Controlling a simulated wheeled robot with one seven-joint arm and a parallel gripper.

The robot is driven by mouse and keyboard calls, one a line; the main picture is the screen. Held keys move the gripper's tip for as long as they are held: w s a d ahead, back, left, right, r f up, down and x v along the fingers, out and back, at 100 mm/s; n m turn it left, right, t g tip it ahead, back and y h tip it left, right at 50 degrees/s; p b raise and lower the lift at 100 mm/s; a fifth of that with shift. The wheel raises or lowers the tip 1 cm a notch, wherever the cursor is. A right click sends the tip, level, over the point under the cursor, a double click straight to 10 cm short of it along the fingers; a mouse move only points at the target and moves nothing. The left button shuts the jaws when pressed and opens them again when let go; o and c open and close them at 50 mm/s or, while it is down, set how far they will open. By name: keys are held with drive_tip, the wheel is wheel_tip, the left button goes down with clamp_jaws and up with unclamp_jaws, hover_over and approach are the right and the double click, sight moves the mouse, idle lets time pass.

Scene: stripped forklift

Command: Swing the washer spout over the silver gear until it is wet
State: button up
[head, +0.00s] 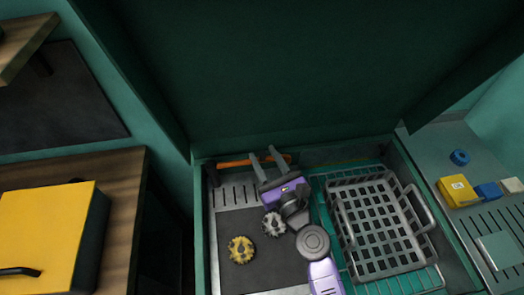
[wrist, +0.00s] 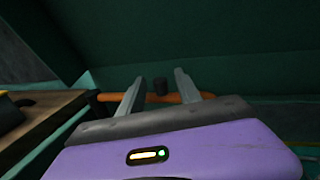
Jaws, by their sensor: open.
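The silver gear (head: 273,224) lies on the dark floor of the washer basin (head: 204,240), just below my wrist in the head view. An orange bar, which looks like the washer spout (head: 234,163), runs along the basin's back edge; it also shows in the wrist view (wrist: 192,97). My gripper (head: 263,152) is open, its fingers pointing at the back edge and crossing the bar in the picture. In the wrist view the open fingers (wrist: 159,76) frame a small dark cylinder (wrist: 160,86) by the bar. I cannot tell whether they touch it.
A gold gear (head: 241,249) lies left of the silver one. A grey wire basket (head: 377,222) fills the basin's right side. A raised dark green lid (head: 290,75) stands behind. A yellow box (head: 45,235) is on the left bench; small blue and yellow items (head: 458,190) sit right.

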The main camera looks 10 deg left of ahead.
drive_tip(key=shift+x, duration=0.9)
drive_tip(key=shift+c, duration=0.2)
clamp_jaws()
idle(0.7)
